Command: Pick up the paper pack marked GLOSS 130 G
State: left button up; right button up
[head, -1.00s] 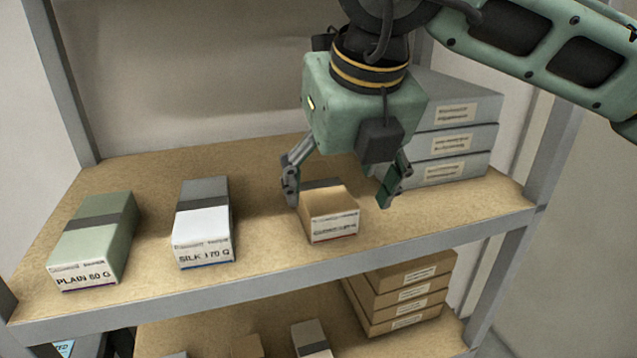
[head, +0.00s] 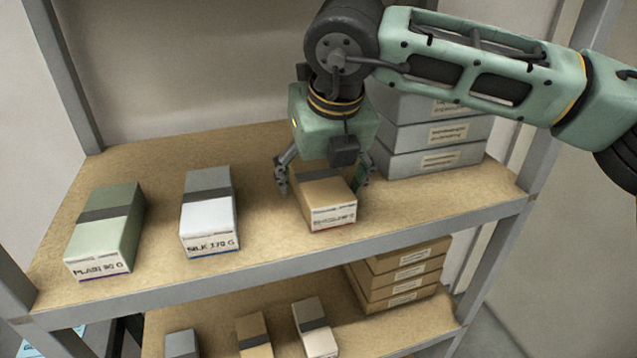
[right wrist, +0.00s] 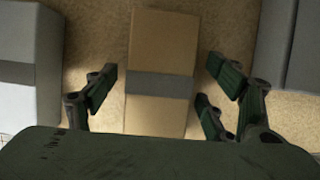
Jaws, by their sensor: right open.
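A tan pack (head: 327,202) with a dark band lies on the upper shelf, its label end at the front; the print is too blurred to read. My right gripper (head: 324,185) is open above the rear part of this pack, with one finger on each side. In the right wrist view the pack (right wrist: 160,50) runs between the open fingers, with a gap on both sides. The gripper body hides part of the pack's rear in the head view. My left gripper is not in view.
To the left are a white pack marked SILK 170 G (head: 208,222) and a green PLAIN pack (head: 108,240). Grey boxes (head: 433,135) are stacked close on the right. Packs and tan boxes (head: 400,270) lie on the lower shelf (head: 215,317).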

jog(key=shift+c, duration=0.3)
jog(key=c, duration=1.5)
jog(key=shift+r, duration=0.1)
jog(key=shift+c, duration=0.3)
